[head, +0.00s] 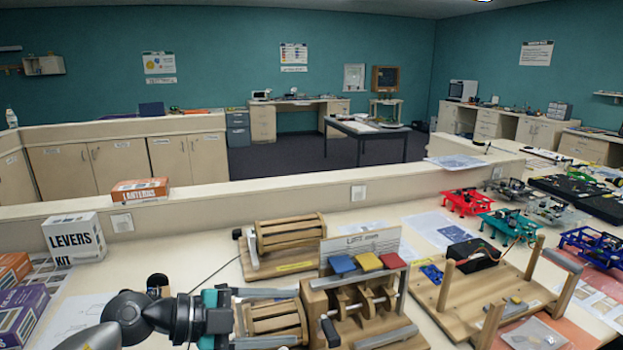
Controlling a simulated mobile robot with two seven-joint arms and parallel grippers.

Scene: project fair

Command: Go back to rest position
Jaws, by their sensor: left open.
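My left gripper (292,317) comes in from the lower left, low over the front of the table, with its fingers pointing right. It is open, its two grey fingers spread wide apart. A slatted wooden drum (275,318) shows between the fingers; I cannot tell whether they touch it. Just right of the fingertips stands a wooden cam model (362,300) with blue, red and yellow blocks on top. My right gripper is not in view.
A second slatted drum model (290,235) stands behind. A white levers kit box (75,238) and an orange lantern box (140,190) are at left. A wooden frame model (500,290) and small coloured vehicles are at right.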

